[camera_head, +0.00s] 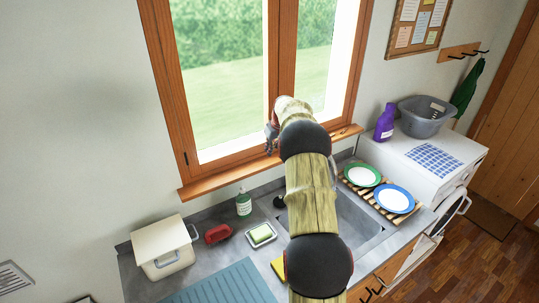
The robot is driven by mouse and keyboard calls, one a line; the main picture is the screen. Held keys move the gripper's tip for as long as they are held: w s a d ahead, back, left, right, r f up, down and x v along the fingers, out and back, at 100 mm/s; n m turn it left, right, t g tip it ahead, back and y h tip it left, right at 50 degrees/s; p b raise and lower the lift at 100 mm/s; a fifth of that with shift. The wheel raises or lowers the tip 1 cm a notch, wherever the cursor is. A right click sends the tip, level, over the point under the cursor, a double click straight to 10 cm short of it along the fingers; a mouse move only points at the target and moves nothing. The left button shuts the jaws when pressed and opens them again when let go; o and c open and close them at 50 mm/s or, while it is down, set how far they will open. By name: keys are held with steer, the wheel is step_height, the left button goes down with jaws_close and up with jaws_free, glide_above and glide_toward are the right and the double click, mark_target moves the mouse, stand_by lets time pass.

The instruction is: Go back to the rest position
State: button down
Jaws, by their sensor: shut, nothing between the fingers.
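My arm reaches from the bottom of the head view up over the sink towards the window. My gripper (271,140) shows small and dark at the far end of the arm, in front of the window and near the sill (225,176). It is shut and I see nothing held in it. The arm hides part of the sink (345,222) and part of the counter.
A green-rimmed plate (362,175) and a blue-rimmed plate (394,199) lie on a slatted rack to the right.

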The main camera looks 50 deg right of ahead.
steer(key=v, duration=0.6)
steer(key=shift+a+r+b, duration=0.2)
steer(key=shift+r+b, duration=0.15)
steer(key=shift+s, duration=0.1)
steer(key=s+a+f+m+g, duration=0.1)
steer(key=s+a+f+m, duration=0.25)
steer(key=s+f, duration=0.2)
steer(key=s+a+r+g+b, duration=0.1)
steer(key=s+a+b, duration=0.4)
steer(key=a, duration=0.9)
steer(key=s+a+r+b, duration=0.15)
steer(key=s+a, duration=0.55)
steer(key=a, duration=0.7)
steer(key=s+a+f+n+t+b, duration=0.1)
steer(key=s+a+f+n+b, duration=0.1)
steer(key=s+a+b, duration=0.4)
steer(key=s+a+f+n+t+y+b, duration=0.1)
steer(key=s+a+f+n+t+b, duration=0.1)
steer(key=s+a, duration=0.7)
steer(key=a+f+n+b, duration=0.1)
steer(key=a+n+b, duration=0.1)
steer(key=a, duration=0.5)
steer(key=shift+a+f+b, duration=0.25)
steer(key=shift+a+b, duration=0.1)
steer(key=shift+b, duration=0.55)
